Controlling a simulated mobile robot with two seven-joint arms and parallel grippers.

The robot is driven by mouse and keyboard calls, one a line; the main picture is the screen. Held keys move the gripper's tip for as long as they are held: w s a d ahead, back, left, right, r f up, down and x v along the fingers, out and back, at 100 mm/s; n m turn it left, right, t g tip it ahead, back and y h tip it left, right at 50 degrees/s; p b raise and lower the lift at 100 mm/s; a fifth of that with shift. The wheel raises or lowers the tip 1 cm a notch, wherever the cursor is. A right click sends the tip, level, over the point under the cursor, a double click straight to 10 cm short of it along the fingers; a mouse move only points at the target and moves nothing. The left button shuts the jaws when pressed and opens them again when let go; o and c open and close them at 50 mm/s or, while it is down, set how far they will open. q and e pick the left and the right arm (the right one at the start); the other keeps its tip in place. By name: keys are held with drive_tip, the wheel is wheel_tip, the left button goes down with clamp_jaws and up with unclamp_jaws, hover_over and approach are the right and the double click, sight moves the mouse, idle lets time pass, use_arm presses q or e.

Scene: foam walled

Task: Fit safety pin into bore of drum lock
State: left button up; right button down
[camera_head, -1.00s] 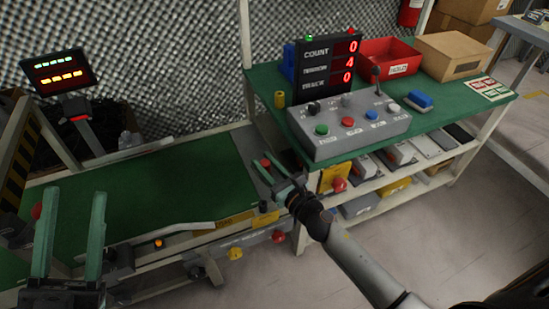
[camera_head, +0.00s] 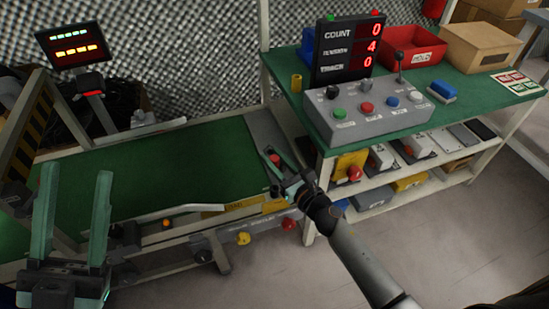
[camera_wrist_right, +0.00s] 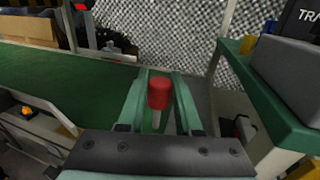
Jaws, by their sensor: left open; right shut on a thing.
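The safety pin has a red cylindrical head (camera_wrist_right: 158,92) and a pale shank below it. It stands between the fingers of my right gripper (camera_wrist_right: 157,112), which is shut on it. In the head view the right gripper (camera_head: 286,172) holds the red head (camera_head: 275,159) above the right end of the green-topped conveyor bench. My left gripper (camera_head: 75,215) is open and empty at the lower left, over the near left part of the bench. I cannot pick out the drum lock or its bore in either view.
A green workbench (camera_head: 470,112) carries a grey button box (camera_head: 365,118), a count display (camera_head: 346,50), a red bin (camera_head: 414,52) and a cardboard box (camera_head: 488,50). A screen (camera_head: 74,44) stands at the back left. The conveyor's green surface (camera_head: 175,165) is largely clear.

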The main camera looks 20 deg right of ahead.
wheel_tip(320, 180, down, 4)
drive_tip(key=b, duration=0.3)
drive_tip(key=shift+r, duration=0.2)
use_arm(q)
drive_tip(key=shift+n, duration=0.5)
drive_tip(key=shift+w+d+f+b, duration=0.15)
drive_tip(key=shift+f+b, duration=0.15)
drive_tip(key=shift+f, duration=0.95)
drive_tip(key=shift+s+d+f+b, duration=0.1)
drive_tip(key=shift+f+b, duration=0.15)
drive_tip(key=shift+f, duration=0.95)
use_arm(e)
drive_tip(key=shift+f, duration=0.45)
use_arm(q)
drive_tip(key=shift+a+f, duration=0.1)
drive_tip(key=shift+f, duration=0.1)
drive_tip(key=shift+f+b, duration=2.3)
drive_tip(key=shift+b, duration=0.2)
use_arm(e)
drive_tip(key=shift+f, duration=2.2)
drive_tip(key=c, duration=0.5)
unclamp_jaws()
